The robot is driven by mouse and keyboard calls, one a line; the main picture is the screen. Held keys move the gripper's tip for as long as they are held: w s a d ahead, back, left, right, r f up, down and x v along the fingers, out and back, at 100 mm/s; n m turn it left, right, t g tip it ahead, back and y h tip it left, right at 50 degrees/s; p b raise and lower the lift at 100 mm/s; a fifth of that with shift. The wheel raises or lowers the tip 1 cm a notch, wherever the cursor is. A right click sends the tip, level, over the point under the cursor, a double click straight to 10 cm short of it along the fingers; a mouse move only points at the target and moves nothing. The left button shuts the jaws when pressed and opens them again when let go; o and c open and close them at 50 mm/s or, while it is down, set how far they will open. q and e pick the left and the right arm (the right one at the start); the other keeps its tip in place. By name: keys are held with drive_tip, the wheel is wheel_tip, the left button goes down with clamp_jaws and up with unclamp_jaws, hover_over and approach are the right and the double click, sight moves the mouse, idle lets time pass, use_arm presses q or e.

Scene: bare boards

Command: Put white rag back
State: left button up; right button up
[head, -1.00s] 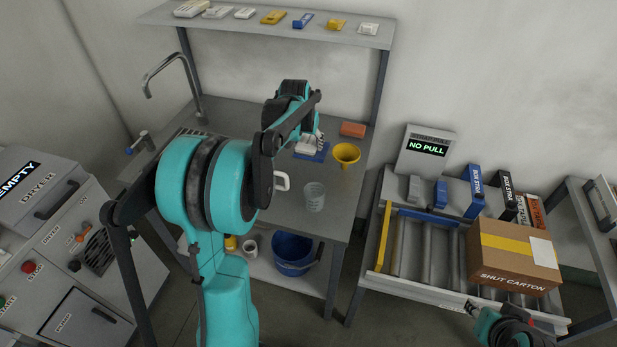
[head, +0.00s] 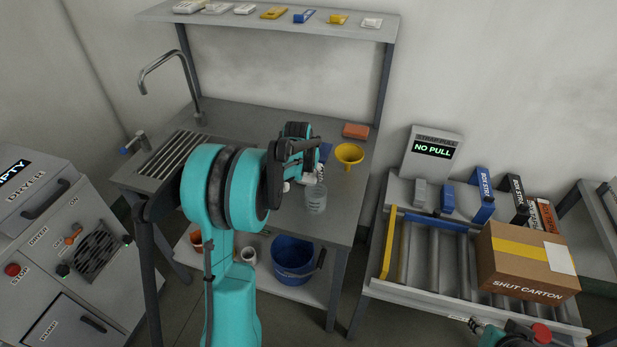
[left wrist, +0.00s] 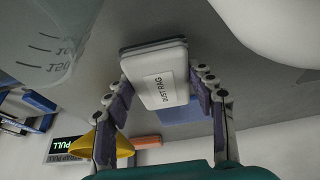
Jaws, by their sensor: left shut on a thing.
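The white rag (left wrist: 160,88) is a small folded white block with "DUST RAG" lettering in the left wrist view. It sits between the two fingers of my left gripper (left wrist: 165,92), which is shut on it. In the head view my left gripper (head: 318,172) is over the bench, behind the clear beaker (head: 315,199), and my arm hides most of the rag. A blue flat piece (head: 326,151) on the bench shows just behind the gripper. My right gripper (head: 467,321) is at the bottom right; its fingers are too small to read.
A yellow funnel (head: 349,156) and orange sponge (head: 355,131) are right of my left gripper. A shelf (head: 225,17) with several small packs runs above. A sink grate (head: 180,152) is left. A carton (head: 525,265) sits on rollers at right. A blue bucket (head: 293,260) stands below.

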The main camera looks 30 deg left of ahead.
use_arm(q)
drive_tip(key=shift+f, duration=0.15)
drive_tip(key=shift+f, duration=0.1)
drive_tip(key=o, duration=1.1)
